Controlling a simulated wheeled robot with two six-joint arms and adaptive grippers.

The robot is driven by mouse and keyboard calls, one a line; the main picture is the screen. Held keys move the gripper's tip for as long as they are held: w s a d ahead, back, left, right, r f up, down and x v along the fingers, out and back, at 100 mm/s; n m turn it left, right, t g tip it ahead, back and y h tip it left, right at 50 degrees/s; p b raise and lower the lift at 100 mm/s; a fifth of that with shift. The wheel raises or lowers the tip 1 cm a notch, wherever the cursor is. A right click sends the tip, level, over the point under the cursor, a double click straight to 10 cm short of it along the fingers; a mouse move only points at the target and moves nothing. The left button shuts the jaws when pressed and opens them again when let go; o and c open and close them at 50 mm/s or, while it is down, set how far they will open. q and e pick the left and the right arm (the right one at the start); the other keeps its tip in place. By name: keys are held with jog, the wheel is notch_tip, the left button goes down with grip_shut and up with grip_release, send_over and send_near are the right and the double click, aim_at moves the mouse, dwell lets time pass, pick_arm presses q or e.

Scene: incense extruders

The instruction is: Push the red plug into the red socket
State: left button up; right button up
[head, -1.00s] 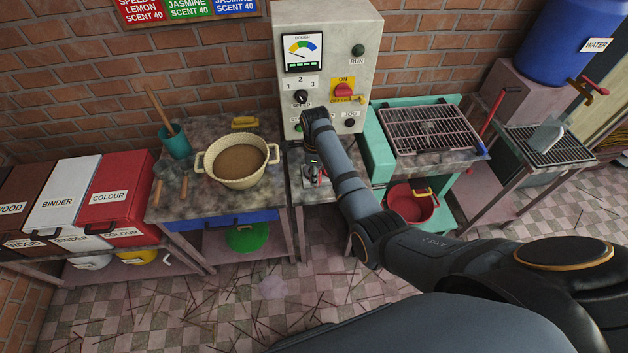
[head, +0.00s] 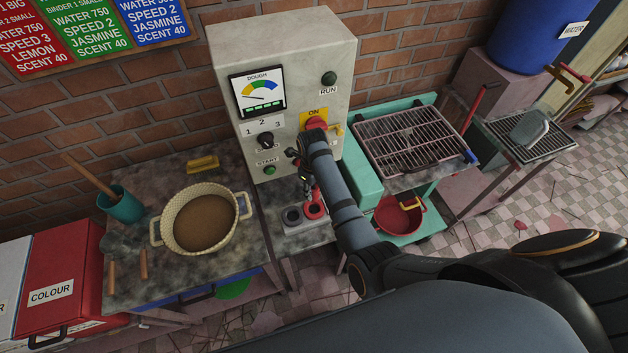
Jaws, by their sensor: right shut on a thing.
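My right gripper (head: 304,178) is small and dark, to the left of my right forearm, in front of the grey control box. It is shut on the red plug (head: 316,195), which shows only as a small red piece beside my forearm. The red socket (head: 314,211) is a red ring on a low grey block. The plug is right over or at this ring; I cannot tell if it touches or has entered. A grey socket (head: 292,215) sits just left of the red one. My left gripper is not in view.
The grey control box (head: 290,90) with dial, knob and switch stands behind the sockets. A cream pot (head: 203,240) of dough stands on the table at left. A wire rack (head: 410,140) on a teal stand is at right, with a red bucket (head: 400,217) below.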

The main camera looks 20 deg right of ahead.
aim_at(314, 199)
jog(key=shift+s, duration=0.5)
jog(key=f, duration=0.2)
jog(key=f+b, duration=0.1)
jog(key=f, duration=0.1)
jog(key=shift+w, duration=0.3)
jog(key=shift+f, duration=0.3)
jog(key=shift+s+f+b, duration=0.1)
jog(key=shift+f+b, duration=0.2)
jog(key=shift+b, duration=0.05)
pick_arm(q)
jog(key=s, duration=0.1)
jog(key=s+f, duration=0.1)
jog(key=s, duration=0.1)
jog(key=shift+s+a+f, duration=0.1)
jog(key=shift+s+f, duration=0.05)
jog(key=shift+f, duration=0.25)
pick_arm(e)
jog(key=shift+p, duration=0.3)
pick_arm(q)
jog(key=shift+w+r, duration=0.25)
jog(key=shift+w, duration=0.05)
